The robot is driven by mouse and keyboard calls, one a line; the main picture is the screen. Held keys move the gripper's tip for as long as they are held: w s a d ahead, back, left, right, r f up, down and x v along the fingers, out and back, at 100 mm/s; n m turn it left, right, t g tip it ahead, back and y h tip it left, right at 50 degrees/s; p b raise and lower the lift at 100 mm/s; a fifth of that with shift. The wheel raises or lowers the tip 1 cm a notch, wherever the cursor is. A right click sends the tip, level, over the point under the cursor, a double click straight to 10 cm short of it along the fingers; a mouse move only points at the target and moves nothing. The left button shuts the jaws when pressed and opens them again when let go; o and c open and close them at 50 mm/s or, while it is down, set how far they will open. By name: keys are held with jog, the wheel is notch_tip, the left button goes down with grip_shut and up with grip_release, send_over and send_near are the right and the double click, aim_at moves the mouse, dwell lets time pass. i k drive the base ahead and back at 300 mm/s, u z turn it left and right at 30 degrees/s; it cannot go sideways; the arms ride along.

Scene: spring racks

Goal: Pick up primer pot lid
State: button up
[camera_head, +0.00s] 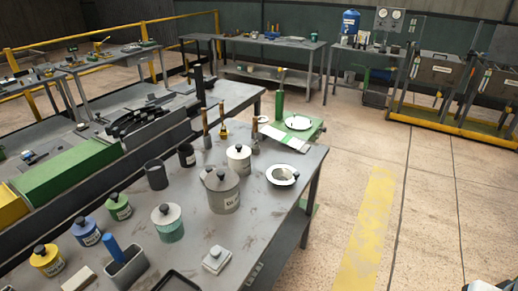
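Several lidded pots stand on the grey workbench (266,222), but their labels are too small to read, so I cannot tell which is the primer pot. A large grey pot (224,200) has a grey lid (221,179) with a dark knob. A white pot (239,165) behind it has a pale lid (238,151). A teal pot (170,232) has a cream lid (166,213). A green pot (121,212), a blue pot (89,238) and a yellow pot (48,266) have dark-knobbed lids at the left. All these lids sit on their pots. My gripper is not in view.
A white round dish (283,175) lies near the bench's right edge, and a small pale box (216,259) near the front. Dark cups (156,175) and a grey holder (126,268) with a blue handle stand among the pots. Open floor (345,215) lies to the right.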

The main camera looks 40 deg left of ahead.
aim_at(203, 174)
jog(key=z, duration=0.05)
jog(key=i, duration=2.2)
jog(key=u, duration=0.4)
jog(key=k, duration=0.1)
jog(key=u, duration=2.75)
jog(key=i, duration=1)
jog(key=u, duration=0.05)
